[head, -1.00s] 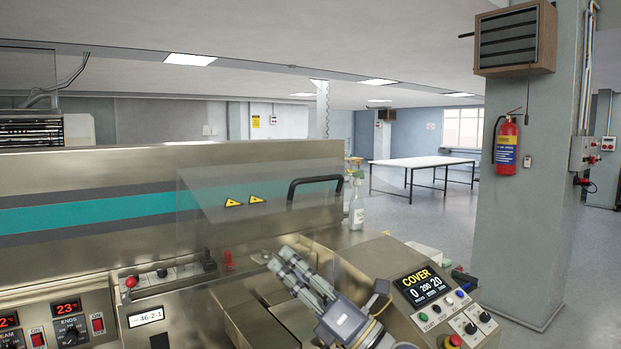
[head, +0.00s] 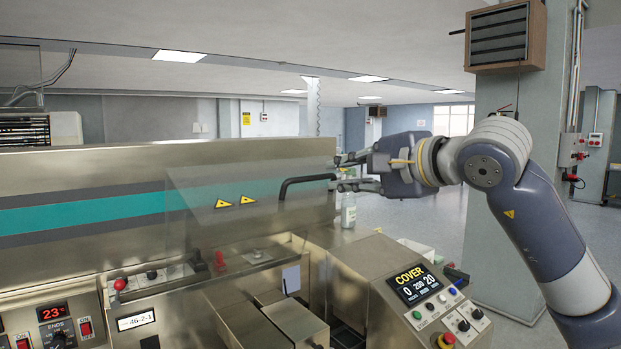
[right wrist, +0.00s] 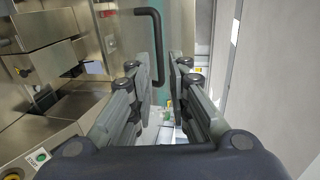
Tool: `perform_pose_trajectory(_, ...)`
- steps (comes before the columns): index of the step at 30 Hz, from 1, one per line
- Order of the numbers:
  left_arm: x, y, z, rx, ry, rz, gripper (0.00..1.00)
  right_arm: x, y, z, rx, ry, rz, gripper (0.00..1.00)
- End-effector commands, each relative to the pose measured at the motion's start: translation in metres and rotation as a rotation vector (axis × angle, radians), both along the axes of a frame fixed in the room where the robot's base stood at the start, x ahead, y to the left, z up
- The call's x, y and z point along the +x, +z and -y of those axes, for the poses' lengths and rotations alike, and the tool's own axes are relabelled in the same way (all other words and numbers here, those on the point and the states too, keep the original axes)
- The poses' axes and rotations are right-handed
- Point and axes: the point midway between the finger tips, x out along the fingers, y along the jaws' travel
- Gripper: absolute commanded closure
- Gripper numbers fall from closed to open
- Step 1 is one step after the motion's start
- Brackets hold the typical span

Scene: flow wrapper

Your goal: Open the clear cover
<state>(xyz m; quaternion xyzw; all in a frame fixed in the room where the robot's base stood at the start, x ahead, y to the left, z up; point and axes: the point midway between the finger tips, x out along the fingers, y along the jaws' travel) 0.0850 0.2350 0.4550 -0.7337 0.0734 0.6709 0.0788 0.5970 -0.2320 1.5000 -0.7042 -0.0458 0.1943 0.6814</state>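The clear cover (head: 190,190) is a see-through panel with two yellow warning stickers, lowered over the middle of the steel machine. Its black bar handle (head: 305,181) is at the cover's right side and also shows in the right wrist view (right wrist: 157,35). My right gripper (head: 341,173) is at the handle's right end with its fingers apart, one above and one below. In the right wrist view my gripper (right wrist: 161,68) is open, and the handle's bar appears in the gap between the fingertips. Contact cannot be told. My left gripper is not in view.
A control panel with a "COVER" display (head: 414,284) and buttons stands below my right arm. A spray bottle (head: 348,212) stands behind the gripper. A grey pillar (head: 487,225) is at right. Steel blocks (head: 265,335) lie below the cover.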

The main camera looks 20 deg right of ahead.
Motion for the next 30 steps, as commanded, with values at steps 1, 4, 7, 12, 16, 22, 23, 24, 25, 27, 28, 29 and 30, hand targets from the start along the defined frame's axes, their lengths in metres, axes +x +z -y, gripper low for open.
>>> perform_pose_trajectory(1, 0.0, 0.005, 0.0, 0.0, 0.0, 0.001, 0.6, 0.006, -0.001, -0.003, 0.0, 0.003, -0.007, 0.83)
perform_pose_trajectory(4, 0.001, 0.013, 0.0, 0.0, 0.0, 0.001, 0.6, 0.021, -0.004, -0.01, 0.002, 0.005, -0.007, 0.83)
perform_pose_trajectory(7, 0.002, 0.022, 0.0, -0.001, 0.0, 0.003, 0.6, 0.039, -0.007, -0.017, 0.005, 0.007, -0.009, 0.83)
perform_pose_trajectory(12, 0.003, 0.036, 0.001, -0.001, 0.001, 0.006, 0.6, 0.068, -0.014, -0.027, 0.005, 0.007, -0.008, 0.83)
perform_pose_trajectory(16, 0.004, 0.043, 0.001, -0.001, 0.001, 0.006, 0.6, 0.083, -0.018, -0.033, 0.006, 0.005, -0.007, 0.83)
perform_pose_trajectory(22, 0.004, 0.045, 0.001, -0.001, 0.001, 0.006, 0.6, 0.093, -0.023, -0.036, 0.005, 0.005, -0.005, 0.83)
perform_pose_trajectory(23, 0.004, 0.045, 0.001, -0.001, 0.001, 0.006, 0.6, 0.093, -0.023, -0.036, 0.005, 0.005, -0.004, 0.83)
perform_pose_trajectory(24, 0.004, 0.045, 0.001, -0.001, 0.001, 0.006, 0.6, 0.094, -0.023, -0.036, 0.004, 0.005, -0.004, 0.83)
perform_pose_trajectory(25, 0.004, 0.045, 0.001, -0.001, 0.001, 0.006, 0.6, 0.094, -0.023, -0.036, 0.004, 0.005, -0.004, 0.83)
perform_pose_trajectory(27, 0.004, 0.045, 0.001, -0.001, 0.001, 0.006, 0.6, 0.093, -0.023, -0.036, 0.004, 0.005, -0.004, 0.83)
perform_pose_trajectory(28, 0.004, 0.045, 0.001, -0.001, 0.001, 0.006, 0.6, 0.093, -0.023, -0.036, 0.005, 0.005, -0.004, 0.83)
perform_pose_trajectory(29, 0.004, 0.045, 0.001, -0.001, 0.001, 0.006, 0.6, 0.093, -0.023, -0.036, 0.005, 0.005, -0.004, 0.83)
perform_pose_trajectory(30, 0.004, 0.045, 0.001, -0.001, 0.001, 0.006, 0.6, 0.093, -0.023, -0.036, 0.005, 0.005, -0.004, 0.9)
